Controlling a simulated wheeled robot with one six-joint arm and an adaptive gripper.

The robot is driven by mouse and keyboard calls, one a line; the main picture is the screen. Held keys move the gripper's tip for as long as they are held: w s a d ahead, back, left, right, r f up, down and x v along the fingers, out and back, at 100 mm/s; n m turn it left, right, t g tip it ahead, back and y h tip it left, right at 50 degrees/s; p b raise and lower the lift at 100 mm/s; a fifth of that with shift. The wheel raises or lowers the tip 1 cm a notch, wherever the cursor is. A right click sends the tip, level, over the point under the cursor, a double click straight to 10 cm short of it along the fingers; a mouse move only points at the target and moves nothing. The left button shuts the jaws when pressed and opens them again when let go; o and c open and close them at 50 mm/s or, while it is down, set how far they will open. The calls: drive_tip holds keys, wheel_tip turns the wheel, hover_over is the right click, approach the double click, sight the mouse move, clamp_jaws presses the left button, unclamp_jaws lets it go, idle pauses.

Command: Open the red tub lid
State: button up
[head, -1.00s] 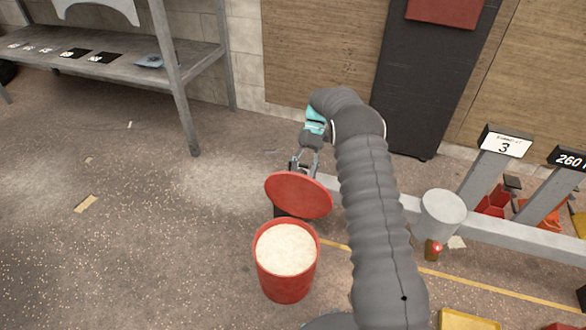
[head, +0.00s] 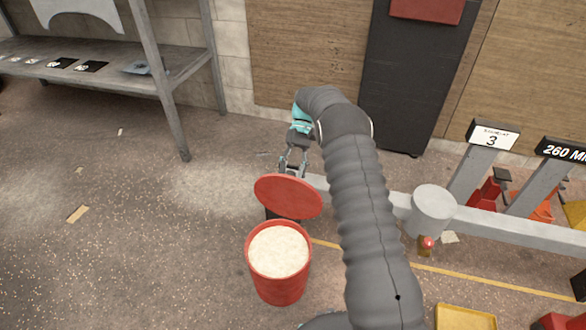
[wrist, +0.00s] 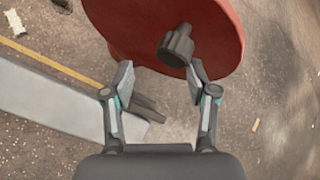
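The red tub (head: 278,285) stands on the floor, its top uncovered and pale grainy contents showing. Its round red lid (head: 288,196) is at the tub's far side, tilted up and clear of the opening. In the wrist view, the lid (wrist: 225,35) fills the top, with a dark grey knob (wrist: 177,47) on its face. My gripper (head: 292,170) is just behind the lid in the head view. In the wrist view, my gripper (wrist: 160,72) has its fingers spread apart. The knob lies just past the fingertips, nearer the right one, and is not clamped.
A grey rail (head: 480,225) with a round grey post (head: 433,205) runs to the right of my arm. A dark panel (head: 418,75) stands behind. A metal shelf (head: 110,65) is at upper left. The floor left of the tub is open.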

drive_tip(key=shift+r, duration=0.15)
wheel_tip(320, 180, up, 10)
idle(0.5)
idle(0.3)
drive_tip(key=s+d+r+m+t+h, duration=0.1)
drive_tip(key=s+d+r+t, duration=0.2)
drive_tip(key=s+r, duration=0.55)
drive_tip(key=s+d+r+m+t, duration=0.1)
drive_tip(key=s+d+r+t, duration=0.25)
drive_tip(key=s+r, duration=0.5)
drive_tip(key=s+d+m+t+h, duration=0.1)
drive_tip(key=s+d+t, duration=0.1)
drive_tip(key=s, duration=0.7)
drive_tip(key=s+d+f+t+h, duration=0.1)
drive_tip(key=s+d+t, duration=0.2)
drive_tip(key=s, duration=0.7)
drive_tip(key=shift+d+m+t, duration=0.2)
drive_tip(key=shift+m+t, duration=0.2)
drive_tip(key=shift+t, duration=0.75)
